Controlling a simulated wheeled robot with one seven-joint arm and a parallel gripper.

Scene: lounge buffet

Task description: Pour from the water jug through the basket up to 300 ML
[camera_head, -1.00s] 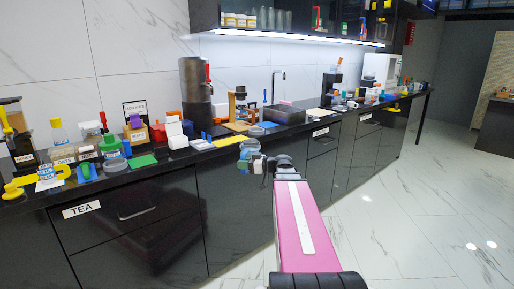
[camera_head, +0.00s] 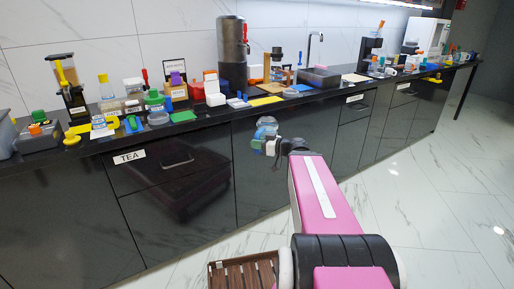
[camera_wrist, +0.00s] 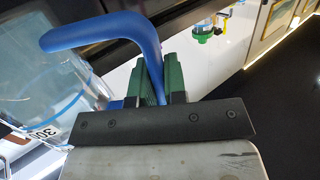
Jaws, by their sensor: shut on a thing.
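The water jug (camera_wrist: 45,85) is clear with a blue handle (camera_wrist: 105,32), and a "300" mark shows low on its side in the wrist view. My gripper (camera_wrist: 160,78) has green fingers shut on that handle. In the head view the jug (camera_head: 266,125) is small, held in front of the dark cabinet fronts, apart from the counter. Its water level is unclear. A wooden stand (camera_head: 267,72) with a dark vessel is on the counter beyond my gripper (camera_head: 272,145). I cannot make out clearly which part is the basket.
The black counter (camera_head: 215,112) runs along the wall, crowded with jars, boxes and coloured mats at left. A tall dark dispenser (camera_head: 232,55), a sink (camera_head: 320,76) and a faucet stand farther right. A slatted wooden piece (camera_head: 243,272) is at the floor below. The marble floor at right is clear.

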